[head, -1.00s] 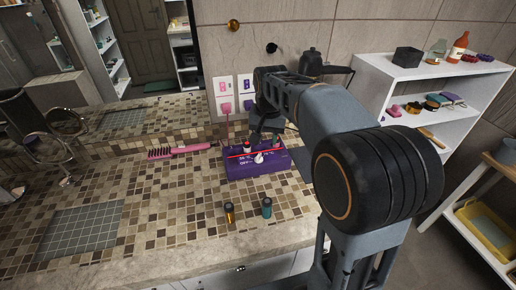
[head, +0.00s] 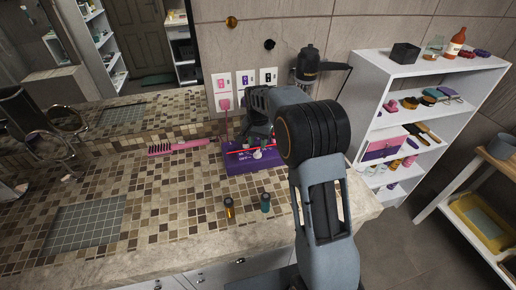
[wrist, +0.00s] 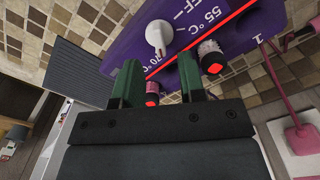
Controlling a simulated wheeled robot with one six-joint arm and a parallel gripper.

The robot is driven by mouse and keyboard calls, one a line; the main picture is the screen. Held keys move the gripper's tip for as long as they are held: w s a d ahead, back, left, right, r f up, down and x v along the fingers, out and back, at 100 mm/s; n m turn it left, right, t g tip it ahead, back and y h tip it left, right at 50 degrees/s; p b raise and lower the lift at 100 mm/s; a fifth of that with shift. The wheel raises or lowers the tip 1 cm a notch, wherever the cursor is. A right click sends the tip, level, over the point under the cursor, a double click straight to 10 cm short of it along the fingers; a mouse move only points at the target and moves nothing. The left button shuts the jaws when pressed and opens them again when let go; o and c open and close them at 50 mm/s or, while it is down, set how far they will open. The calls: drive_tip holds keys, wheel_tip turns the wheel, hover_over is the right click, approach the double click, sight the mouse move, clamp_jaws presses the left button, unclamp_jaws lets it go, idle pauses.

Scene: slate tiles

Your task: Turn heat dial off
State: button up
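The white heat dial (head: 258,154) sits on a purple station (head: 235,162) on the tiled counter. In the wrist view the dial (wrist: 157,35) shows at the upper middle, beside the marks OFF, 55 °C and 70 °C; its narrow end points down, roughly toward 70 °C. My gripper (wrist: 158,75) is open, its two green fingers apart. The dial lies just beyond the fingertips, with no contact visible. In the head view my arm hides part of the station and the fingers.
A pink brush (head: 178,147) lies left of the station. Wall sockets (head: 223,90) with a pink plug and cord are behind. A white shelf (head: 380,80) stands right.

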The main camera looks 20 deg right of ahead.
sight(258, 150)
drive_tip(key=shift+f, duration=1.95)
drive_tip(key=shift+c, duration=0.3)
clamp_jaws()
